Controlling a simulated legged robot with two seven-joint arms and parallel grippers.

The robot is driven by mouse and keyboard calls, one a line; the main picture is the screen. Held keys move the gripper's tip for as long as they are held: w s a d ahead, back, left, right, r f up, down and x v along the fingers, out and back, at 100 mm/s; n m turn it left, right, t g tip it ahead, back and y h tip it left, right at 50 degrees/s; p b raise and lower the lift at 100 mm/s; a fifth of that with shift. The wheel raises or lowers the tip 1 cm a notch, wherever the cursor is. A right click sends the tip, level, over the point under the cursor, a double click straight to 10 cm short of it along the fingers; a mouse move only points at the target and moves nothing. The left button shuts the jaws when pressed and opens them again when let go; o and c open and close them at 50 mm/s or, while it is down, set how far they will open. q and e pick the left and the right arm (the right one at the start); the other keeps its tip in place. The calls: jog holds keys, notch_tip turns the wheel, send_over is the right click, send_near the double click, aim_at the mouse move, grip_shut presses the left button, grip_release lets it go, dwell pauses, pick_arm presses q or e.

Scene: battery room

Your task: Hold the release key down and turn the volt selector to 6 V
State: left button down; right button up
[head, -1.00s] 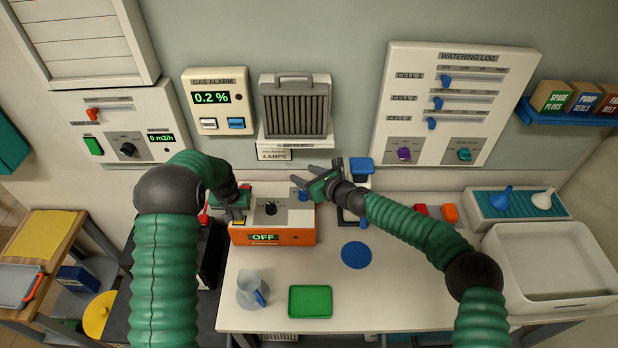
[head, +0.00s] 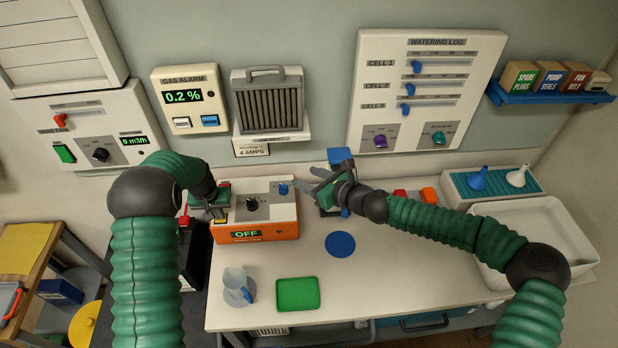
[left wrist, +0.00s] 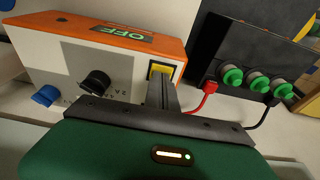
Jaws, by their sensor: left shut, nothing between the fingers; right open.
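The orange and cream charger (head: 262,236) stands on the bench, its display reading OFF. Its top has a black knob (head: 251,203) and a blue knob (head: 284,189). A yellow key (left wrist: 161,69) sits at the charger's edge in the left wrist view. My left gripper (left wrist: 160,92) is shut and empty, its tips at the key; I cannot tell how far the key is pressed. My right gripper (head: 319,187) is open and empty, right of the blue knob and apart from it.
A black battery with green caps (left wrist: 257,84) and red and black leads stands beside the charger. A blue disc (head: 340,244), green tray (head: 298,294) and clear jug (head: 236,281) lie on the front of the bench. A white basin (head: 545,235) is at right.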

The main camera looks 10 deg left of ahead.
pick_arm(q)
jog(key=shift+r+p, duration=1.5)
jog(key=shift+r, duration=0.9)
jog(key=shift+f, duration=0.1)
